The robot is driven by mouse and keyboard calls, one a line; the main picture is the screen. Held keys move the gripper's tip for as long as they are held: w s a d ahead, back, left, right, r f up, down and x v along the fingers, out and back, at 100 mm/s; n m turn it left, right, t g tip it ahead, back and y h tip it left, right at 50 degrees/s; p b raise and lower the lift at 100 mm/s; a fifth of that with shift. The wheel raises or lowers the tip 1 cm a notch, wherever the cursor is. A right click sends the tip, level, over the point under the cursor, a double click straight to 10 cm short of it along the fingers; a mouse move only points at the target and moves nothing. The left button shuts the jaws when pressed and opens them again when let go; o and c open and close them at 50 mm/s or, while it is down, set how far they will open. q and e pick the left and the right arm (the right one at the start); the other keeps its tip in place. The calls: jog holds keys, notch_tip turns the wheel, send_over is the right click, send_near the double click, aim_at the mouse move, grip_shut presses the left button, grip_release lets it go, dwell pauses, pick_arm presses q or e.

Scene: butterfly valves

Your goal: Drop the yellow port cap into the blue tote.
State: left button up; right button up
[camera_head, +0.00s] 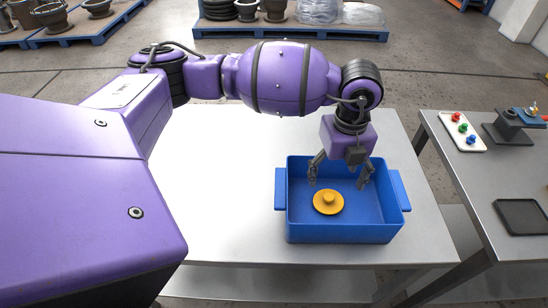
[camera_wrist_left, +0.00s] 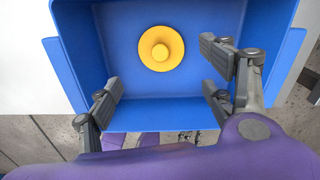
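The yellow port cap (camera_head: 328,202) is a round disc with a raised knob, and it lies flat on the floor of the blue tote (camera_head: 345,231). In the left wrist view, the cap (camera_wrist_left: 161,48) is in the tote (camera_wrist_left: 75,50), beyond my fingers and apart from them. My left gripper (camera_head: 339,180) points down into the tote, behind the cap in the head view. Its fingers are spread wide, with nothing between them (camera_wrist_left: 168,85). My right gripper is in neither view.
The tote stands on a pale table (camera_head: 220,190). A second table on the right holds a white tray (camera_head: 462,131) with red, green and blue pieces, a dark tray (camera_head: 522,216) and a grey fixture with a blue part (camera_head: 512,125). Loaded pallets stand on the floor behind.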

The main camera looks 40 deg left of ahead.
pick_arm(q)
notch_tip(320, 180, up, 12)
dwell(0.8)
dwell(0.3)
